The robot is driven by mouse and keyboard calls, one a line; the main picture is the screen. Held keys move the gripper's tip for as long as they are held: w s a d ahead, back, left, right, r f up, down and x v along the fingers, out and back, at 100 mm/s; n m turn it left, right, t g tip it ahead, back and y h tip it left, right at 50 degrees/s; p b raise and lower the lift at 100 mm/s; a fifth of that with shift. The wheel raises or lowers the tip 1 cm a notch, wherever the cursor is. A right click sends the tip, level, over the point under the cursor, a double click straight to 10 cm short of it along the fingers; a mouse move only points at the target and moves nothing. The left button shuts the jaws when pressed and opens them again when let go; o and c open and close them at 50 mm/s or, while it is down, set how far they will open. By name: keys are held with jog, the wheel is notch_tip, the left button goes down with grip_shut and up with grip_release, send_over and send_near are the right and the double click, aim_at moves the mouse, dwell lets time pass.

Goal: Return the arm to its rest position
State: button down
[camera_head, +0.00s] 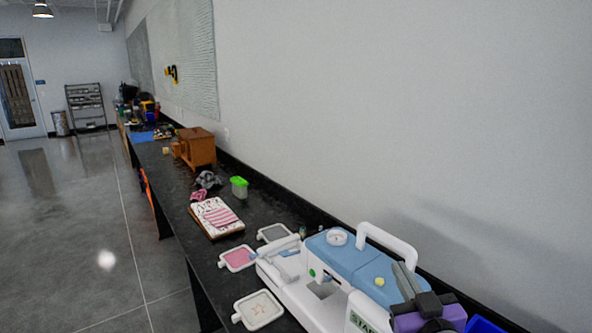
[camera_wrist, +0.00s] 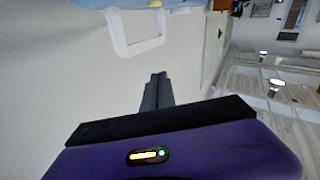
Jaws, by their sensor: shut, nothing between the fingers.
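My gripper (camera_head: 404,282) shows at the lower right of the head view, in front of the right part of a white and blue sewing machine (camera_head: 340,262). Its two dark fingers are together with nothing between them. In the wrist view my gripper (camera_wrist: 157,76) points toward the pale wall, fingers closed and empty. The machine's white handle (camera_wrist: 137,32) shows upside down at the top of the wrist view, apart from the fingers.
A long black counter (camera_head: 257,217) runs along the wall (camera_head: 400,110). On it are small white trays (camera_head: 258,309), a board with striped cloth (camera_head: 217,217), a green-lidded container (camera_head: 239,188) and a wooden box (camera_head: 196,148). The grey floor (camera_head: 70,230) at left is clear.

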jog(key=s+f+g+b, duration=0.1)
jog(key=s+f, duration=0.5)
jog(key=s, duration=0.9)
jog(key=s+f+m+g+b, duration=0.1)
jog(key=s+f, duration=0.5)
jog(key=s, duration=0.9)
jog(key=s+f+m+g+h+b, duration=0.1)
jog(key=s+f+b, duration=0.2)
jog(key=s, duration=1.3)
jog(key=shift+a+f+g, duration=0.35)
jog(key=shift+f+g, duration=0.05)
jog(key=shift+f, duration=1.35)
